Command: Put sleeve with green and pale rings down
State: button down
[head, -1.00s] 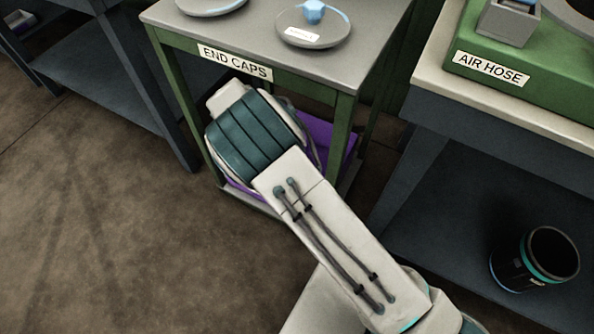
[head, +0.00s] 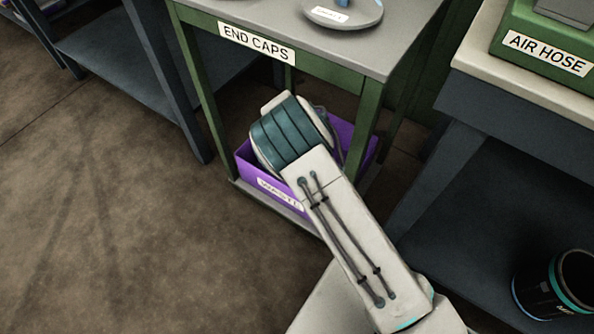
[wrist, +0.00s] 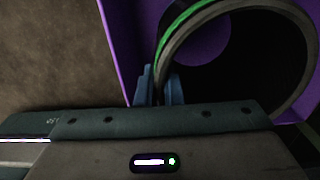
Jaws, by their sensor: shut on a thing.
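In the wrist view my gripper (wrist: 159,88) is shut on the wall of a dark, hollow, round sleeve (wrist: 184,32). A bright green ring and a paler grey ring show along its near rim. Its open end faces the camera, and purple shows through it. A purple bin (wrist: 122,40) lies around and beyond the sleeve. In the head view the bin (head: 250,171) has a label that reads WASTE. My arm hides the gripper and the sleeve there. I cannot tell whether the sleeve touches the bin.
The bin stands on the low shelf of a green-framed table (head: 372,105) labelled END CAPS, under its top. A dish (head: 350,17) is on that top. At right is a bench with an AIR HOSE box (head: 535,35) and a dark canister (head: 545,290) below. Floor at left is clear.

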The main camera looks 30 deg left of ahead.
notch_tip(320, 180, down, 4)
jog(key=shift+a+f+b, duration=0.1)
jog(key=shift+b, duration=0.7)
jog(key=shift+f, duration=0.5)
jog(key=shift+b, duration=0.3)
jog(key=c, duration=1.6)
grip_release()
jog(key=shift+f, duration=0.1)
jog(key=shift+o, duration=0.2)
notch_tip(320, 180, up, 9)
jog(key=p, duration=0.4)
jog(key=shift+s+f, duration=0.1)
jog(key=shift+f, duration=0.05)
